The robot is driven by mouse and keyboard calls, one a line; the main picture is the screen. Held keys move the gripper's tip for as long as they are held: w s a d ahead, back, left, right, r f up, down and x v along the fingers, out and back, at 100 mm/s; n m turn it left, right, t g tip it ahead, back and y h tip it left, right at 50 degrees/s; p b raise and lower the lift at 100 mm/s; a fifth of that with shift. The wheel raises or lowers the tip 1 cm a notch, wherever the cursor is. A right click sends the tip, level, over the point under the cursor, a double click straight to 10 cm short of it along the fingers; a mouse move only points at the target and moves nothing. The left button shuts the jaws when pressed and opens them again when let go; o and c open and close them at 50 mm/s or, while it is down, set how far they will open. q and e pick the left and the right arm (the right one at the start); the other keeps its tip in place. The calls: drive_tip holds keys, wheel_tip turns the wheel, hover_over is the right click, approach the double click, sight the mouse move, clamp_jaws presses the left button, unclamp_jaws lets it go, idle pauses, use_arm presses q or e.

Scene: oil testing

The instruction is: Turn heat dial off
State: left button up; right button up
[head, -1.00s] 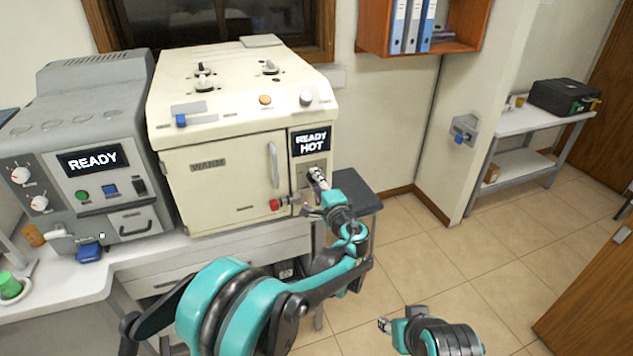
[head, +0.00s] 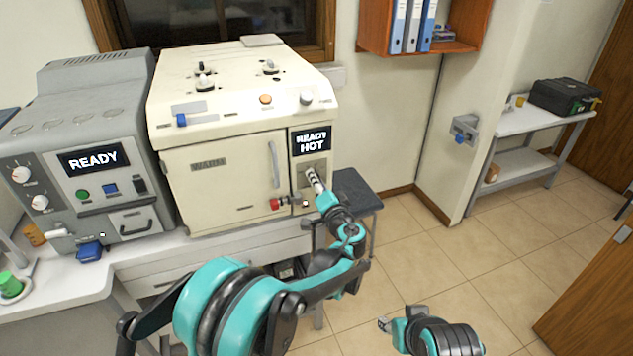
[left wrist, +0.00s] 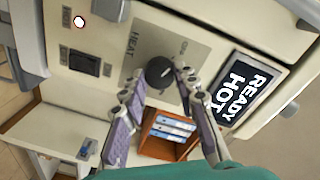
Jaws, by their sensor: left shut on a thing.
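The heat dial (left wrist: 158,72) is a round black knob on a grey plate marked HEAT and OFF, seen turned sideways in the left wrist view. My left gripper (left wrist: 160,78) has its two fingertips on either side of the dial, closed on it. In the head view my left gripper (head: 314,180) reaches the right front of the cream machine (head: 220,180), below the display (head: 311,141) that reads READY HOT. The gripper largely hides the dial there. My right gripper (head: 384,324) is low over the floor, away from the machine, and its finger opening is unclear.
A red knob (head: 275,204) is just left of my left gripper, and a vertical door handle (head: 274,165) is above it. A grey machine (head: 90,130) reading READY stands at left. A dark stool (head: 358,190) is at right. Open floor lies farther right.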

idle(0.4)
use_arm(q)
drive_tip(key=o, duration=1.1)
drive_tip(key=shift+o, duration=0.2)
drive_tip(key=v, duration=1.2)
